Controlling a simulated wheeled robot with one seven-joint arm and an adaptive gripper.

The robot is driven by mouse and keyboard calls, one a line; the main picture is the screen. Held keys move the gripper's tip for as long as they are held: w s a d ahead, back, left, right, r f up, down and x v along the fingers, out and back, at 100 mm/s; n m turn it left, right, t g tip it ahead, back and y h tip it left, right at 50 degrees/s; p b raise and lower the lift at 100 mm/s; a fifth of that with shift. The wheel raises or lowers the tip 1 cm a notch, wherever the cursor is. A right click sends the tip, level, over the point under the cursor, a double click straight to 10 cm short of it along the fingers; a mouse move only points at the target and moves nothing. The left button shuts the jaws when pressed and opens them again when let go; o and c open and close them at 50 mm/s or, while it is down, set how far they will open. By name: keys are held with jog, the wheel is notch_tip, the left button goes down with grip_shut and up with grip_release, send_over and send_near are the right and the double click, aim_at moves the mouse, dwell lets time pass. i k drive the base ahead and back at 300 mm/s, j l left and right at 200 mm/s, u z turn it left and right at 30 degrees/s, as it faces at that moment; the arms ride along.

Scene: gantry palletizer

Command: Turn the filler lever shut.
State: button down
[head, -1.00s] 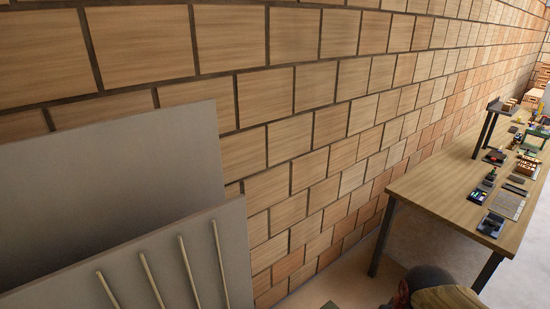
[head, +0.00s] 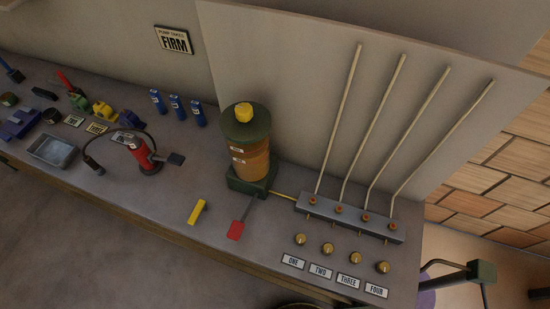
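A tank with a dark green lid, a yellow cap and an amber body (head: 250,160) stands on the grey bench in the head view. A lever with a red paddle (head: 235,230) sticks out from its dark green base toward the bench's front edge. It appears to be the filler lever; I cannot tell whether it stands open or shut. A thin yellow pipe (head: 284,195) runs from the base to a grey manifold (head: 350,220) with several orange-topped fittings. My gripper is not in view.
A yellow bar (head: 197,212) lies left of the lever. A red pump (head: 143,156) with a black hose and several blue cylinders (head: 176,106) stand farther left. Brass knobs (head: 327,249) with labels ONE to FOUR line the front right.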

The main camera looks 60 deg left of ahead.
aim_at(201, 205)
jog(key=u, duration=3.1)
